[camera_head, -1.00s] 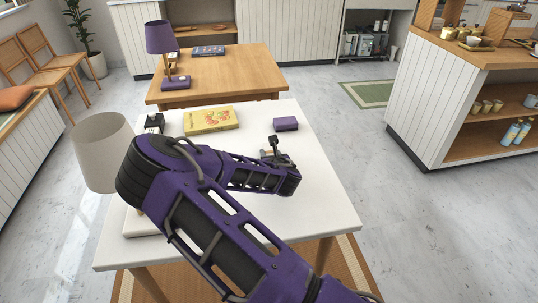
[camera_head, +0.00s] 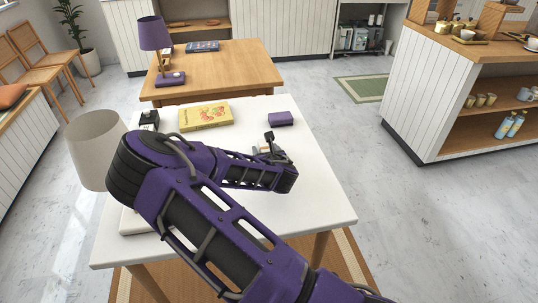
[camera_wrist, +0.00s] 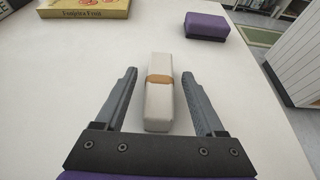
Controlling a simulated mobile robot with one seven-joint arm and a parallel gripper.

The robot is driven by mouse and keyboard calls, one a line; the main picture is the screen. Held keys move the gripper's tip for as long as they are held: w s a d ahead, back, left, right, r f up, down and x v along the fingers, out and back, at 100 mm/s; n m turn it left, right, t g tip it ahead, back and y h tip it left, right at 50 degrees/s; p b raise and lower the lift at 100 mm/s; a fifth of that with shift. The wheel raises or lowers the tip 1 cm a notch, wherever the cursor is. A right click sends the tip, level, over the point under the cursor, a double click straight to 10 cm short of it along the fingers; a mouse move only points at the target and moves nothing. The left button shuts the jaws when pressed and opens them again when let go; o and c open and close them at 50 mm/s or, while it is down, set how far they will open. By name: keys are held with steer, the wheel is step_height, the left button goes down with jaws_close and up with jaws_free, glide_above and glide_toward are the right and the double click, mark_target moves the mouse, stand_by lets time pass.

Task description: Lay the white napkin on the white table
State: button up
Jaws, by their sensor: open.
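The white napkin (camera_wrist: 158,108) is an off-white folded bundle with an orange-tan band round its middle. In the wrist view it lies lengthwise on the white table (camera_wrist: 60,95), between my fingers. My gripper (camera_wrist: 159,76) is open, with a gap on each side of the napkin. In the head view my gripper (camera_head: 268,150) is low over the right part of the white table (camera_head: 312,195). The napkin is small and mostly hidden by my gripper there.
A purple block (camera_head: 280,118) and a yellow box (camera_head: 206,117) lie behind my gripper on the table. A lamp with a beige shade (camera_head: 95,150) stands at the left. A wooden table (camera_head: 225,75) is behind. The table's right front is bare.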

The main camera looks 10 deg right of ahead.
steer(key=p+v, duration=0.1)
steer(key=v, duration=1)
steer(key=shift+w+r, duration=0.1)
